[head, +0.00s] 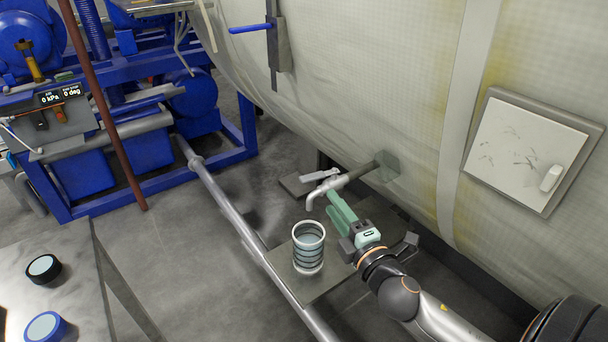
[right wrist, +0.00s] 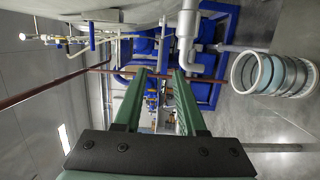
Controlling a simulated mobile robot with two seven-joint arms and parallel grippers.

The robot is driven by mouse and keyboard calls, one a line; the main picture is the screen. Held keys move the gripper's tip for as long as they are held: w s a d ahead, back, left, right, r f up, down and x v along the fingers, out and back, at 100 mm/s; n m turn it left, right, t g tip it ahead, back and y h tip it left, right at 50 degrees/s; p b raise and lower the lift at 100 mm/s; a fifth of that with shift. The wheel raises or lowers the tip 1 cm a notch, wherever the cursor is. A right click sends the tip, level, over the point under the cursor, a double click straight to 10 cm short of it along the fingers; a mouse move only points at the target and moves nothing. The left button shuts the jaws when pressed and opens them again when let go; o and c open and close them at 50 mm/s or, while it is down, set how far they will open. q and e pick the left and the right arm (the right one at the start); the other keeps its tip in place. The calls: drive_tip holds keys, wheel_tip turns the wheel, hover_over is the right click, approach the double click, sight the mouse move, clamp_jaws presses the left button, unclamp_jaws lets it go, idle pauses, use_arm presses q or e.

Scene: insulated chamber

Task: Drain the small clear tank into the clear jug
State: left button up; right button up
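A clear ringed vessel, which looks like the jug (head: 309,258), stands upright on a grey step (head: 345,262) below a metal tap (head: 334,186). The jug also shows at the right of the right wrist view (right wrist: 272,76). Its inside looks bluish grey; I cannot tell how much liquid it holds. The tap has a pale lever (head: 320,174). My right gripper (head: 337,205) is beside the tap spout and above and right of the jug. Its green fingers are apart with nothing between them in the right wrist view (right wrist: 159,75). I cannot make out a small clear tank. My left gripper is not in view.
The large insulated chamber (head: 360,90) fills the upper right, with a hatch (head: 525,150). A long grey pipe (head: 232,213) runs past the step's left side. Blue machinery (head: 85,170) stands at upper left. A table (head: 80,265) at lower left holds two round lids (head: 43,268).

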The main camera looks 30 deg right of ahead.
sight(312, 176)
drive_tip(key=w, duration=0.3)
drive_tip(key=w+d, duration=0.1)
drive_tip(key=w, duration=0.3)
drive_tip(key=w+p, duration=0.1)
drive_tip(key=w, duration=0.3)
drive_tip(key=shift+d, duration=0.3)
drive_tip(key=shift+c, duration=0.2)
clamp_jaws()
drive_tip(key=shift+f, duration=0.1)
idle(0.6)
